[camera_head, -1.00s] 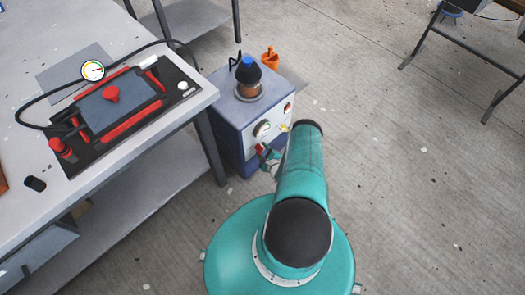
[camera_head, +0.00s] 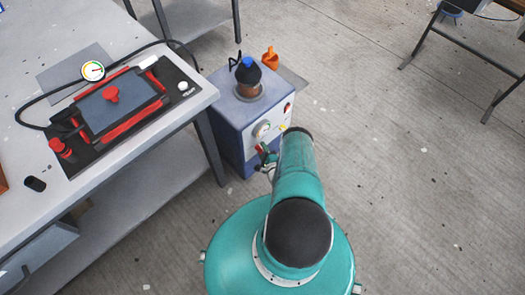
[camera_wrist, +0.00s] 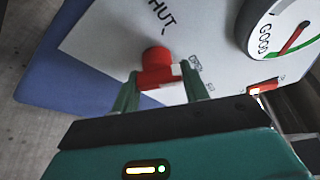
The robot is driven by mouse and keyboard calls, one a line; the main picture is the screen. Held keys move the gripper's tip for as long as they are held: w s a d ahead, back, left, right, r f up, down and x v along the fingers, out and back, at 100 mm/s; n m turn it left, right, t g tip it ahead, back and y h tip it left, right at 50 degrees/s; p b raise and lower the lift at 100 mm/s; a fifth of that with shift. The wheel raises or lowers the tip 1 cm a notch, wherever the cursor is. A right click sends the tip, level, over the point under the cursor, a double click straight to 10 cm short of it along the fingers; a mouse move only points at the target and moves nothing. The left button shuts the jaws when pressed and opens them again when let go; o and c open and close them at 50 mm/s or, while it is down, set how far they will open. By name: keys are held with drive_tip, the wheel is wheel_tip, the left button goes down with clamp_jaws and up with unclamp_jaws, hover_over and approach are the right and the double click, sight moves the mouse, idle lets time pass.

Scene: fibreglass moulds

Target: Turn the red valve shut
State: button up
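The red valve (camera_wrist: 157,66) is on the pale front panel of a blue machine, with a round knob end and a short crossbar. In the wrist view, my gripper (camera_wrist: 160,80) has one finger at each end of the crossbar, and the bar fills the gap, so it looks shut on it. Printed letters "HUT" (camera_wrist: 162,15) show just above the valve; the rest of the word is cut off. In the head view, the valve (camera_head: 262,147) is small, and my gripper (camera_head: 267,160) is partly hidden by my arm.
A dial gauge (camera_wrist: 281,27) marked "GOOD" is right of the valve. The machine (camera_head: 233,112) carries a dark, blue-topped vessel (camera_head: 248,71) and an orange item (camera_head: 270,57). A grey workbench (camera_head: 120,160) stands close on the left.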

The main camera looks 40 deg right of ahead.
drive_tip(key=o, duration=0.4)
drive_tip(key=shift+s, duration=0.1)
drive_tip(key=v, duration=1.3)
drive_tip(key=shift+s+r, duration=0.2)
drive_tip(key=shift+s, duration=0.1)
drive_tip(key=shift+a, duration=0.15)
